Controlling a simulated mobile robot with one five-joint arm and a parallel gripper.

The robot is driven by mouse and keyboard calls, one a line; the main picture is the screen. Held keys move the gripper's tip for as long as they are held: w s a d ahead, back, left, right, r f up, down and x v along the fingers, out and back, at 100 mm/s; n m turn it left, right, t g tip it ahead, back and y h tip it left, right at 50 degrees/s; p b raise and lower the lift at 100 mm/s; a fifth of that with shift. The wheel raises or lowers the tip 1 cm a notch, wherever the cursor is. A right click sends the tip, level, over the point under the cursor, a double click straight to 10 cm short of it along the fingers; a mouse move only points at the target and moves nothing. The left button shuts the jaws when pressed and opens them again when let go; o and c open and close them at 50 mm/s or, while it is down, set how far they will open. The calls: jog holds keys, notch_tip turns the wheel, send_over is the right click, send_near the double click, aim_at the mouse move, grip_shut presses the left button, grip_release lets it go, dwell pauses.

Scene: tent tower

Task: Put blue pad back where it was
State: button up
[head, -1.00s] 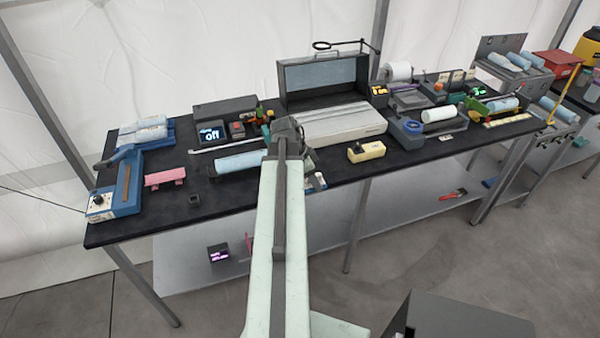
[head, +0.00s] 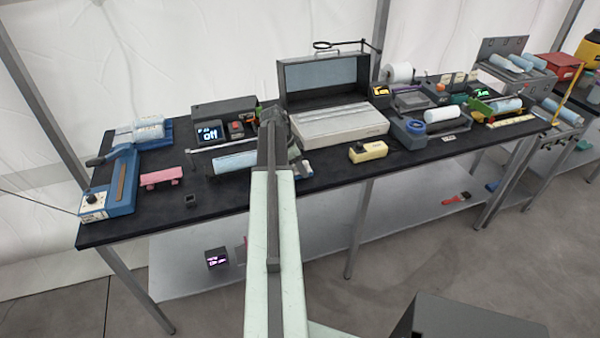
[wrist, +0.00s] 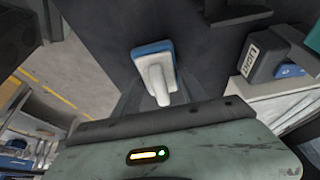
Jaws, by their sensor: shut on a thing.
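The blue pad (wrist: 151,49) has a blue base and a white handle, and shows in the upper middle of the wrist view. My gripper (wrist: 158,100) is shut on its white handle, with the blue base facing away from me. In the head view a small blue-and-white bit, likely the pad (head: 303,169), shows just right of my arm's end, near the table's front edge. My arm hides most of the gripper there. Whether the pad touches the table cannot be told.
The black table (head: 330,168) is crowded. A blue roll (head: 234,162) lies left of my arm, a yellow box (head: 368,151) to its right, and an open grey case (head: 340,122) behind. The front edge is mostly clear.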

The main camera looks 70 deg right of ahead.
jog(key=shift+f, duration=0.1)
jog(key=o, duration=1.2)
jog(key=shift+w+a+r+p, duration=0.1)
jog(key=shift+r+p, duration=0.35)
jog(key=shift+r, duration=0.2)
jog(key=p+v, duration=1)
jog(key=v, duration=0.1)
jog(key=shift+r, duration=0.15)
